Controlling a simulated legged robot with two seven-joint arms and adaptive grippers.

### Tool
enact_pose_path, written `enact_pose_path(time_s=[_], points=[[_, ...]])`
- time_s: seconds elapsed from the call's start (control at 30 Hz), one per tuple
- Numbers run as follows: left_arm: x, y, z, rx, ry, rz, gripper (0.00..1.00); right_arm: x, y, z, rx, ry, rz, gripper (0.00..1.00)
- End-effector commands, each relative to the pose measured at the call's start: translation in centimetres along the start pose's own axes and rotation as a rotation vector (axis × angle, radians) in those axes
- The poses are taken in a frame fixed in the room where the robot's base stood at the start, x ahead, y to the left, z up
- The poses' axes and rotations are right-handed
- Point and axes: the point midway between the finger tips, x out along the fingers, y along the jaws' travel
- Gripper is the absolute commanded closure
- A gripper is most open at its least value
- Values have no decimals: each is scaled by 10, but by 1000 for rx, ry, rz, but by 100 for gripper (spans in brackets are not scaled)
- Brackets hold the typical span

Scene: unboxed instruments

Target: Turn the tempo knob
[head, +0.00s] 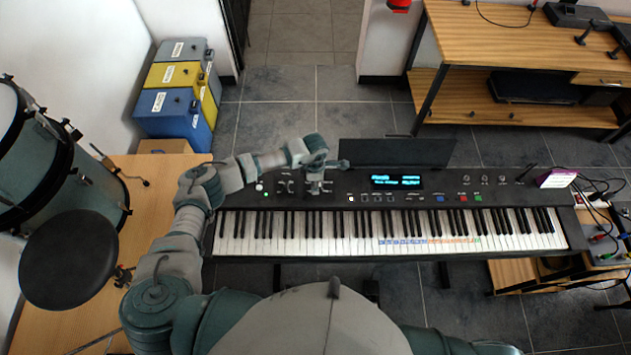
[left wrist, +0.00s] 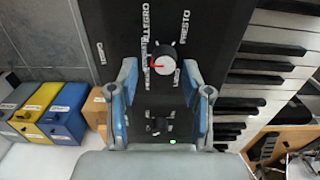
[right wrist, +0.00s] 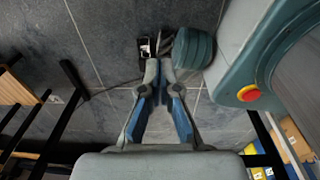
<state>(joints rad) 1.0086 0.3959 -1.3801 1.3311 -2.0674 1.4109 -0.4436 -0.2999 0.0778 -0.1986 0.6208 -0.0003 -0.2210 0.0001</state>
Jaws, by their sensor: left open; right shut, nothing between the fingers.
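The tempo knob (left wrist: 162,66) is round and pale with a red pointer in the left wrist view. The pointer aims to the picture's left. White tempo words, such as ALLEGRO and PRESTO, surround the knob on the black panel. My left gripper (left wrist: 158,80) is open, its blue-sided fingers to the left and right of the knob. I cannot tell whether they touch it. In the head view my left gripper (head: 316,188) is over the left part of the keyboard's panel (head: 345,200) and hides the knob. My right gripper (right wrist: 166,68) is shut and empty above the floor.
A lit display (head: 396,182) and several buttons sit right of my left gripper. Piano keys (head: 390,232) run along the front. Drums (head: 60,170) stand at left, boxes (head: 175,95) behind them. A wooden desk (head: 500,45) stands at the back right.

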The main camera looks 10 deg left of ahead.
Motion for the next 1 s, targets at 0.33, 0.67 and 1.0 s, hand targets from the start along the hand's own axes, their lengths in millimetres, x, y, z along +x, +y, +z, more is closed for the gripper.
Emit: enact_pose_path(time_s=[0.33,0.67,1.0], points=[[-2,-1,7,2,2,2,100,0,-3,0,-3,1,-3,100],[-2,0,6,5,-10,2,100,0,12,3,-5,-3,14,100],[-2,1,3,-37,-3,4,100,2,-8,-1,2,1,-9,100]])
